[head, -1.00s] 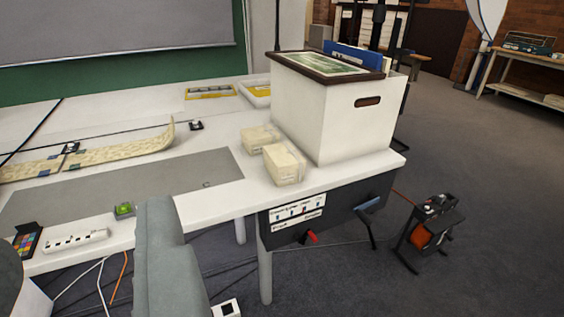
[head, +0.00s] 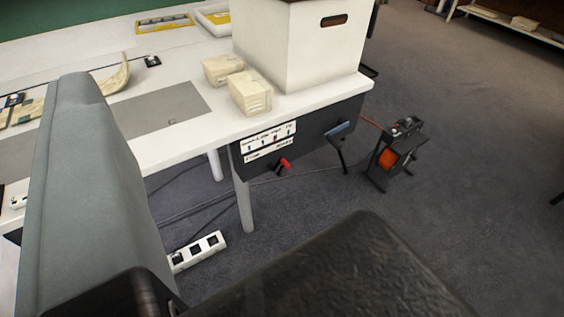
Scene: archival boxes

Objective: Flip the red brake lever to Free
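The red brake lever (head: 285,164) is small and sits on the dark panel (head: 314,138) under the near right edge of the white table. It sticks out just below a white label strip (head: 268,140), whose words are too small to read, so I cannot tell which setting it points to. A crank with a blue handle (head: 340,131) is on the same panel, to the right of the lever. My gripper is not in view.
A tall grey-blue surface (head: 90,190) stands close at left. A dark textured shape, unidentified, covers the bottom. A white box (head: 295,55) and two small cartons (head: 250,93) stand on the table (head: 180,147). An orange reel (head: 389,159) and power strip (head: 198,251) are on the floor.

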